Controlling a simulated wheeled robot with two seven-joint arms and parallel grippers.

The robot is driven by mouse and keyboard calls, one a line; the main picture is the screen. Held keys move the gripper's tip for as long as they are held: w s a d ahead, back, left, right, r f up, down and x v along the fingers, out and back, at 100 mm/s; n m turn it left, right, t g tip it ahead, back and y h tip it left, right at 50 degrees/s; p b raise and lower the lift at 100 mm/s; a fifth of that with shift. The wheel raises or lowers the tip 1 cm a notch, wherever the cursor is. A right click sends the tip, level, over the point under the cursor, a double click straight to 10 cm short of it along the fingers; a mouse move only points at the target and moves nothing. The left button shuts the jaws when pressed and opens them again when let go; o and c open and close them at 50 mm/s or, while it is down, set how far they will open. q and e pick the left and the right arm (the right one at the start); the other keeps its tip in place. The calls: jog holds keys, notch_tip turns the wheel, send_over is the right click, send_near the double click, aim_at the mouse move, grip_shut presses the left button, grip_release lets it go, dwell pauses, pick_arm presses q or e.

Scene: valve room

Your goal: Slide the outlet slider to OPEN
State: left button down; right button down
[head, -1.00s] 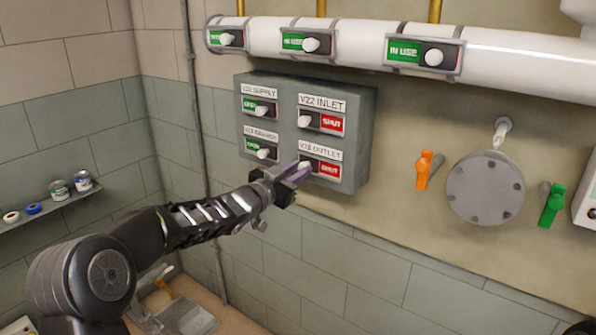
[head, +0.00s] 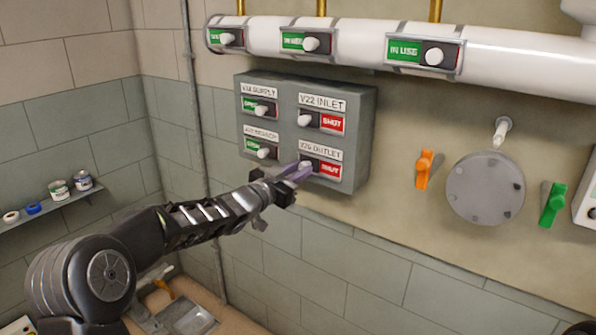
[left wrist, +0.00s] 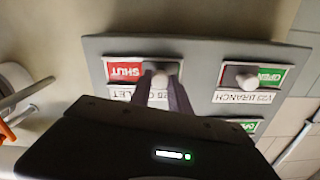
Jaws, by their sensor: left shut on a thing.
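The outlet slider is at the lower right of the grey valve panel (head: 357,130), under a label ending in OUTLET. Its red SHUT field (head: 330,170) shows to the right of its pale knob (head: 305,165). My left gripper (head: 302,172) is at this knob, its purple-grey fingers shut on it. In the left wrist view, which is upside down, the fingers (left wrist: 163,90) reach the knob (left wrist: 160,79), with the red SHUT field (left wrist: 125,71) beside it. The fingers partly cover the OUTLET label there. My right gripper is not in view.
The panel also holds the V22 INLET slider (head: 305,120), showing SHUT, and two left sliders (head: 262,110) showing green. A white pipe (head: 350,45) with several IN USE sliders runs above. An orange handle (head: 425,170), a round flange (head: 485,188) and a green handle (head: 552,204) are to the right.

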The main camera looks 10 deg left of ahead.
pick_arm(q)
jog(key=d+b, duration=0.2)
jog(key=s+d+b, duration=0.2)
jog(key=d+b, duration=0.1)
jog(key=shift+s+d+f+b, duration=0.15)
jog(key=shift+d+b, duration=0.15)
jog(key=shift+d, duration=0.15)
jog(key=c, duration=1.2)
grip_release()
jog(key=shift+s, duration=0.15)
jog(key=v, duration=0.7)
jog(key=shift+s+b, duration=0.3)
